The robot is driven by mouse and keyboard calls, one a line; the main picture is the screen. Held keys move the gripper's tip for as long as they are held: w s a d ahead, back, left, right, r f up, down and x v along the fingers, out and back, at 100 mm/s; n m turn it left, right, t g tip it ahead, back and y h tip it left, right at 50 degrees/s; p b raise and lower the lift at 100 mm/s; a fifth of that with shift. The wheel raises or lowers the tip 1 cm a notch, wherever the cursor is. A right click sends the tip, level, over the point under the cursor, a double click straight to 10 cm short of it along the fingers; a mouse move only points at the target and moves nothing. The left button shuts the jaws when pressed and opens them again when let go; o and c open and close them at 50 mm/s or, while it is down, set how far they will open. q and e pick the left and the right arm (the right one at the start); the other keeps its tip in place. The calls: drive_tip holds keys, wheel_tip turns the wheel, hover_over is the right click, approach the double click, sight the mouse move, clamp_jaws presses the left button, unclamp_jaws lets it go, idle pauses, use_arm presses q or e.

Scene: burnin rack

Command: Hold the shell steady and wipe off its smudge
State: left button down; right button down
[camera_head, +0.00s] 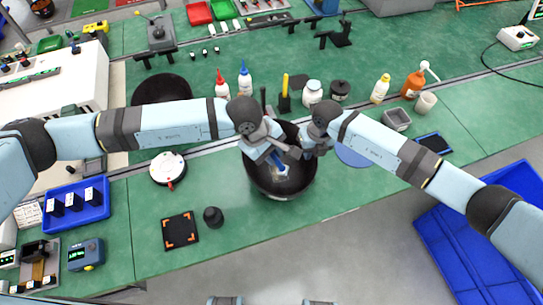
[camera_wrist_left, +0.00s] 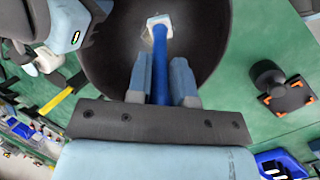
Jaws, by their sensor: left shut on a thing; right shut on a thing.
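The shell (camera_head: 272,188) is a dark, round, bowl-like part on the green bench, with its open side up. My left gripper (camera_head: 272,158) is over its inside, shut on the blue handle of a wiping tool (camera_wrist_left: 160,50). The tool's white head (camera_wrist_left: 158,22) lies against the inside of the shell (camera_wrist_left: 205,35). A faint pale patch shows around that head; I cannot tell clearly whether it is the smudge. My right gripper (camera_head: 309,151) is at the shell's right rim and shut on it; its fingertips are partly hidden.
A second dark round part (camera_head: 163,89) stands behind my left arm. Bottles, including a white jar (camera_head: 312,92), line the bench behind the shell. A black square mat (camera_head: 180,231) and a dark knob-topped piece (camera_head: 213,216) lie front left. Blue crates (camera_head: 450,255) stand at the right.

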idle(0.5)
use_arm(q)
drive_tip(key=shift+d, duration=0.25)
